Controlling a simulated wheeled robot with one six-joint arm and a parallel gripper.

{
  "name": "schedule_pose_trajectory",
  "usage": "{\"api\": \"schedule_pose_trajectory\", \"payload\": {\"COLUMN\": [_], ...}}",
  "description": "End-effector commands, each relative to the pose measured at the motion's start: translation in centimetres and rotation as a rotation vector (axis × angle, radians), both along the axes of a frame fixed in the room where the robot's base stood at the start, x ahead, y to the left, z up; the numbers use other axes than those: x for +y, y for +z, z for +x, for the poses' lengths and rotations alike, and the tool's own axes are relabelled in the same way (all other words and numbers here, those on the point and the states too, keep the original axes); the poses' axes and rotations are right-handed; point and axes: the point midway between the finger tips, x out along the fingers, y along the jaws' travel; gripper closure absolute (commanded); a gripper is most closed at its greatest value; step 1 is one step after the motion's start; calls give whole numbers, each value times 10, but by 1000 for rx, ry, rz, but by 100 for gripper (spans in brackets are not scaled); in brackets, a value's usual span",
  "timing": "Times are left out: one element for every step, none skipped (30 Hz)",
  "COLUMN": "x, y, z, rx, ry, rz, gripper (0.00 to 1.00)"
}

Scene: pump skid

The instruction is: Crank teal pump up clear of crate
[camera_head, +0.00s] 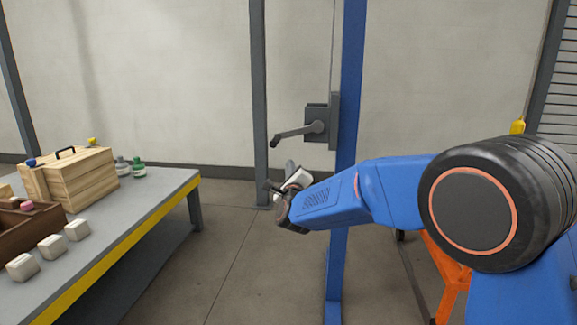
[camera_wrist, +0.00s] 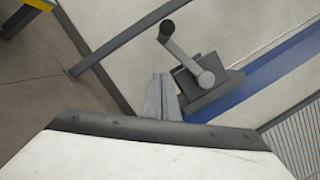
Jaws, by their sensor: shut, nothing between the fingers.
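A grey hand crank (camera_head: 298,131) with a bent handle is mounted on a blue post (camera_head: 350,85). Its arm points left in the head view. In the wrist view the crank arm (camera_wrist: 186,55) and its grip (camera_wrist: 166,31) lie beyond my fingers. My gripper (camera_head: 277,190) is below and left of the crank housing in the head view, apart from the handle. In the wrist view my gripper (camera_wrist: 160,76) is shut and empty, its grey fingers together. I cannot make out a teal pump or its crate for certain in either view.
A grey workbench (camera_head: 150,198) with a yellow edge stands at the left. It bears a wooden box with a handle (camera_head: 83,178), small green (camera_head: 138,169) and grey fittings, and several white blocks (camera_head: 50,246). A grey post (camera_head: 259,100) stands left of the crank. Floor between is clear.

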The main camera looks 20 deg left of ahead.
Motion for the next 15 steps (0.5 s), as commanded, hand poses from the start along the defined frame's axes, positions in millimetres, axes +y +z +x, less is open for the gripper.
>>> {"api": "schedule_pose_trajectory", "payload": {"x": [3, 5, 8, 10, 12, 16, 18, 20, 23, 25, 27, 29, 31, 36, 41], "y": [0, 1, 3, 3, 4, 4, 6, 7, 8, 8, 9, 11, 11, 15, 19], "z": [9, 14, 20, 25, 30, 36, 41, 45, 52, 57, 61, 68, 72, 70, 67], "rx": [1, 1, 0, 0, 0, 1, 0, 0, 0, 1, 0, 0, 0, 0, 0], "ry": [-1, -2, -2, -2, -1, -1, -1, -1, -1, -1, -1, -1, -1, 1, 1], "rz": [0, -1, -1, -1, -1, -3, -2, -2, -2, -3, -1, -1, -1, 0, -1], "gripper": [100, 100, 100, 100, 100, 100, 100, 100, 100, 100, 100, 100, 100, 100, 100]}}
